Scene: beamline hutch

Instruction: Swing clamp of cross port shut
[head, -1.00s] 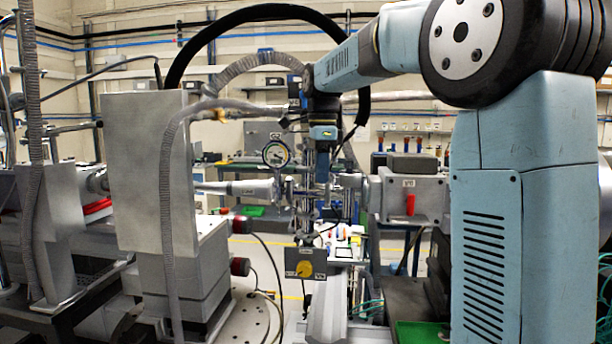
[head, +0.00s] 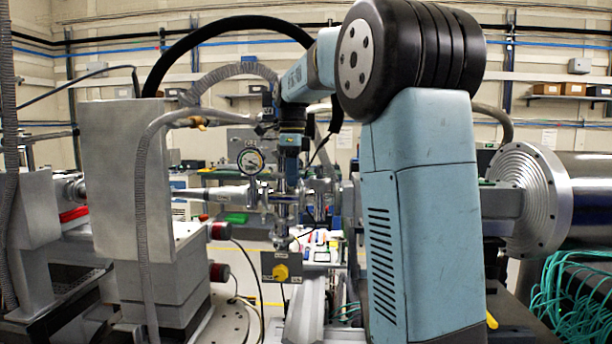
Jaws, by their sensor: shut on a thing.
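The steel cross port (head: 281,207) stands at the middle of the head view, just right of a round pressure gauge (head: 250,161). My gripper (head: 291,180) points down at the upper part of the cross, at the end of my blue arm. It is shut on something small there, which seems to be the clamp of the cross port. The clamp's outline is too small and too covered by my gripper to make out, so I cannot tell how far it is swung.
A box with a yellow knob (head: 281,272) hangs below the cross. A large grey block (head: 122,180) with a flexible hose stands to the left. A flanged steel cylinder (head: 535,200) and green cables (head: 580,300) are at the right. My upper arm hides much right of the cross.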

